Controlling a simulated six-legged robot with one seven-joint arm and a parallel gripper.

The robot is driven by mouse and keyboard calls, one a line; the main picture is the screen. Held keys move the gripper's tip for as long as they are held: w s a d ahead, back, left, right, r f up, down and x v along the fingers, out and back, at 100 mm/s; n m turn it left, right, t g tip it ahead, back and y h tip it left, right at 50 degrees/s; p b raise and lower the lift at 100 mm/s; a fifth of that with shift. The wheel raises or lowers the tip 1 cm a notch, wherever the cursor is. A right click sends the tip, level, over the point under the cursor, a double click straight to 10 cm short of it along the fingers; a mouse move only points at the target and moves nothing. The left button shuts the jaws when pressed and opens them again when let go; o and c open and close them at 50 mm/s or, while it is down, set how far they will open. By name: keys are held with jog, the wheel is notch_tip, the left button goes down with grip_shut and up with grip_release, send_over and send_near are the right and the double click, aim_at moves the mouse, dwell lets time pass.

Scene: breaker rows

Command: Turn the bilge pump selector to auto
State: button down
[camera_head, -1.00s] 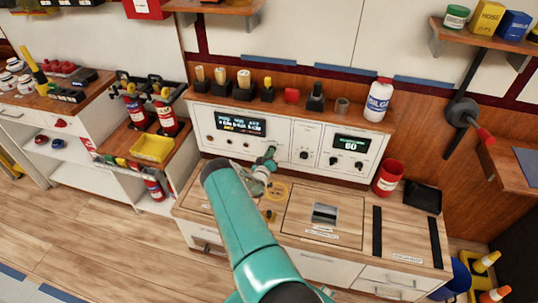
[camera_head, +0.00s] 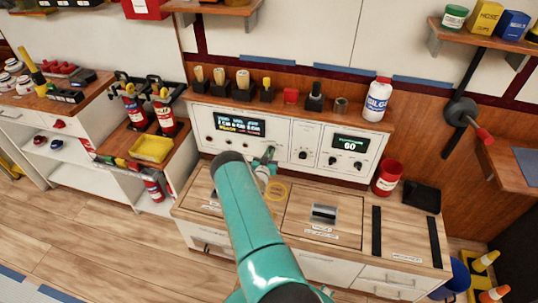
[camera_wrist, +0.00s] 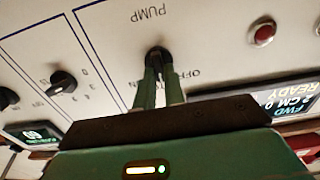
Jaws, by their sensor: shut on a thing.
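The pump selector is a small black knob (camera_wrist: 157,54) under upside-down "PUMP" lettering in the wrist view. My gripper (camera_wrist: 160,72) has its two green fingers closed on this knob. "OFF" shows beside the fingers, while other position lettering is partly covered by them. The knob's exact pointing direction is hidden. In the head view my gripper (camera_head: 267,158) is at the front of the white control panel (camera_head: 284,126), and my teal arm and hand cover the selector there.
A second black knob (camera_wrist: 61,82) and a red button (camera_wrist: 262,32) flank the selector. Displays sit at both sides of the panel. A white bilge bottle (camera_head: 377,99) stands on the ledge above.

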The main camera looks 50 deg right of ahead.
dwell(0.4)
jog(key=c, duration=1.5)
grip_release()
jog(key=v, duration=1.4)
